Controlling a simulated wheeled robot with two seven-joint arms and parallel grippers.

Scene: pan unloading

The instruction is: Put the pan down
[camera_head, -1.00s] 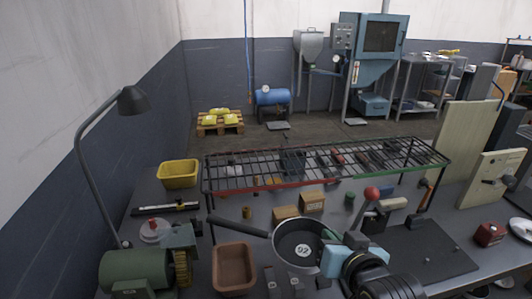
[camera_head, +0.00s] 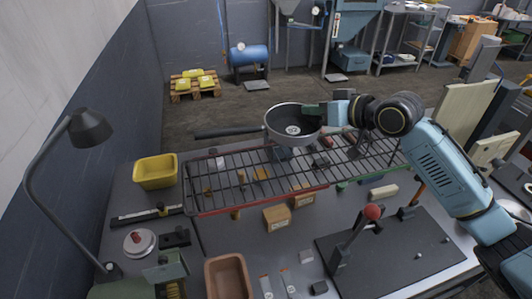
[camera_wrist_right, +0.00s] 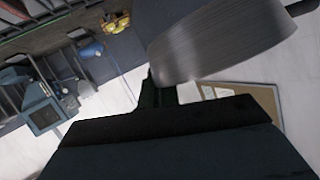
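The dark round pan (camera_head: 272,131) has a grey inside with a white label, and its handle points left. It appears above the back of the black wire rack (camera_head: 215,209), roughly level; I cannot tell whether it touches the rack. My right gripper (camera_head: 313,112) is shut on the pan's right rim. In the right wrist view the pan's grey outer wall (camera_wrist_right: 210,45) fills the top middle, against the dark gripper (camera_wrist_right: 160,92). My left gripper is not in view.
A yellow bin (camera_head: 155,172) stands left of the rack. Cardboard boxes (camera_head: 277,217) sit below its front edge. A lever with a red knob (camera_head: 373,212) stands at front right. A lamp (camera_head: 90,127) rises at the left.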

